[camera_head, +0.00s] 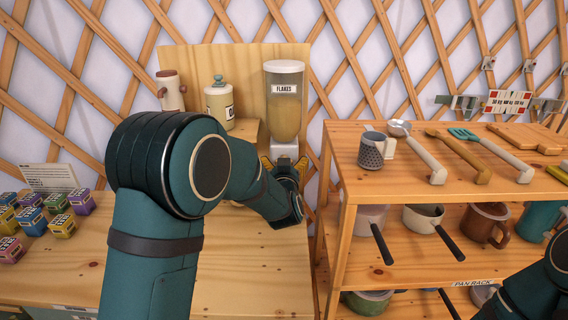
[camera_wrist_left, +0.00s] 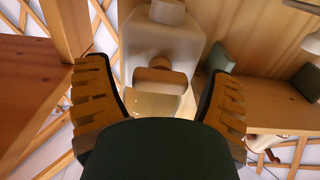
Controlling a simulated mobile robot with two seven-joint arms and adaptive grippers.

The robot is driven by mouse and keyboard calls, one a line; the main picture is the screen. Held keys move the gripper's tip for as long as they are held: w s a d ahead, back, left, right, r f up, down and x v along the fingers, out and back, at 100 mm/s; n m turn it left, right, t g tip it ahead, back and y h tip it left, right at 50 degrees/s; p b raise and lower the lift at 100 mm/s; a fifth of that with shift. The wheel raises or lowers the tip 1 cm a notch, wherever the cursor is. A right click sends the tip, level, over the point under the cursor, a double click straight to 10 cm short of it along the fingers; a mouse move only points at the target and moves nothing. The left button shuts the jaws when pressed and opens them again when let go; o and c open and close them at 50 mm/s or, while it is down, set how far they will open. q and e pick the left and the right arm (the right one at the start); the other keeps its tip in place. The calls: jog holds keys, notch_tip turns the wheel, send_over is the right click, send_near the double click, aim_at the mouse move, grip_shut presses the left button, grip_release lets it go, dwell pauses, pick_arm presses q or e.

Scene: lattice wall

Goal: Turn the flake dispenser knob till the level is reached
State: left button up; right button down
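The flake dispenser (camera_head: 285,105), a clear hopper labelled FLAKES with pale yellow contents and a white lid, stands against the wooden back panel. My left gripper (camera_head: 284,163) is at its white base, with yellow finger pads on either side. In the left wrist view, the brown knob (camera_wrist_left: 158,78) projects from the white dispenser body (camera_wrist_left: 160,38). The fingers of my left gripper (camera_wrist_left: 159,67) are spread around the knob, with gaps on both sides. My arm hides the area below the dispenser in the head view; no level mark is readable. My right gripper is outside the views.
A lidded jar (camera_head: 219,106) and a brown-and-white container (camera_head: 170,92) stand left of the dispenser. Several small coloured boxes (camera_head: 62,225) sit at the left. A shelf rack (camera_head: 345,180) with utensils and pans is close on the right. My right arm shows at bottom right.

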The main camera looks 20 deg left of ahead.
pick_arm(q)
jog(key=v, duration=1.2)
dwell(0.9)
